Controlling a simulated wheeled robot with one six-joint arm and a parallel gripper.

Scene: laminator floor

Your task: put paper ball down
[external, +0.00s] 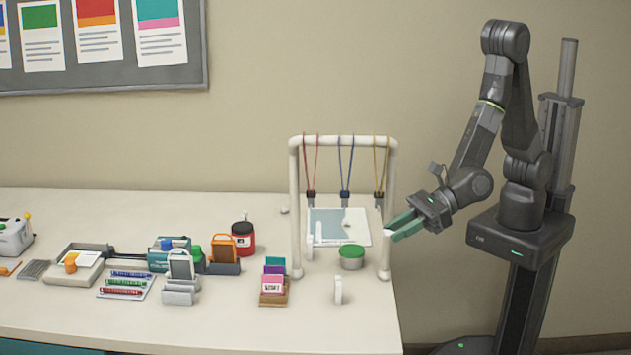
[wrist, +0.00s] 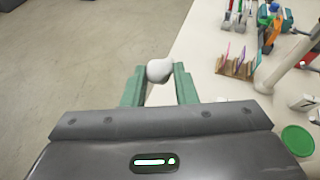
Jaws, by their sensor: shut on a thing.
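The white crumpled paper ball (wrist: 159,70) is between the green fingertips of my gripper (wrist: 160,80) in the wrist view. My gripper is shut on it. In the external view my gripper (external: 398,229) reaches in from the right, beside the right post of the white lanyard rack. A small white bit of the paper ball (external: 387,234) shows at its tips. The ball is held up at the right edge of the table (external: 350,325); the wrist view shows grey floor behind it.
The white rack (external: 295,190) with hanging lanyards stands close to my gripper. A green-lidded tin (external: 352,257), a small white upright piece (external: 338,290) and a card holder (external: 273,290) stand nearby. The table's front right is clear.

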